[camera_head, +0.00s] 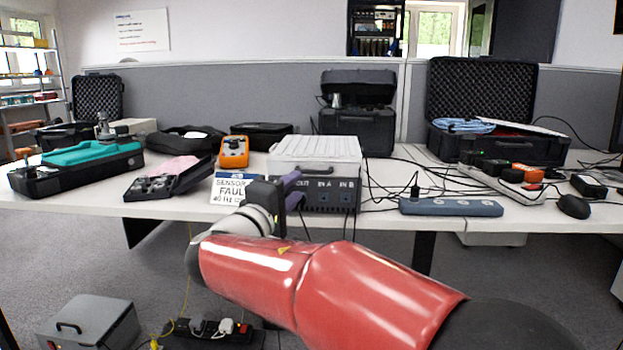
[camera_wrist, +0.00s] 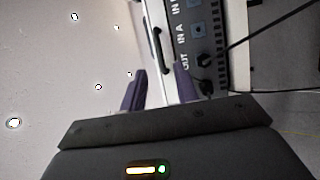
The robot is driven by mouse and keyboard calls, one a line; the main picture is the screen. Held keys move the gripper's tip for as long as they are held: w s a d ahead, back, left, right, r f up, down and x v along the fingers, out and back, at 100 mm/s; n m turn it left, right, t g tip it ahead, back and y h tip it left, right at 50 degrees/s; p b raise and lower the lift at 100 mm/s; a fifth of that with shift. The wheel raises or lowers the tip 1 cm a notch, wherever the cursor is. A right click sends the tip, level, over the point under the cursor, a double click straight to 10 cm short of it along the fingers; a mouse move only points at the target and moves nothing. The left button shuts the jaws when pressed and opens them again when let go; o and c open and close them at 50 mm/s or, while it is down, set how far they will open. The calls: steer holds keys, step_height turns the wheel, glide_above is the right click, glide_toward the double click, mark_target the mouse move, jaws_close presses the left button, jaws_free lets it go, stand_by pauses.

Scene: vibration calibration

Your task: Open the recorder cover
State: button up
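The recorder (camera_head: 318,195) is a box with a dark front panel of ports marked OUT, IN A and IN B, standing on the table. Its pale ribbed cover (camera_head: 315,150) lies flat on top and looks shut. My gripper (camera_head: 291,188) is at the recorder's front left, partly hiding the panel. In the wrist view, my gripper (camera_wrist: 160,88) has its two purple fingers apart with a gap between them. A dark bar handle (camera_wrist: 157,48) on the light edge beside the port panel (camera_wrist: 195,40) lies just beyond the fingertips, roughly in line with the gap. I see no contact.
A blue-grey power strip (camera_head: 450,207) and loose cables lie to the right. Open black cases (camera_head: 357,125) stand behind. A black cable crosses the wrist view at right.

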mark_target(311, 173)
steer(key=x, duration=0.7)
steer(key=shift+s+p, duration=0.1)
steer(key=shift+p, duration=0.25)
steer(key=shift+f, duration=0.1)
jaws_close()
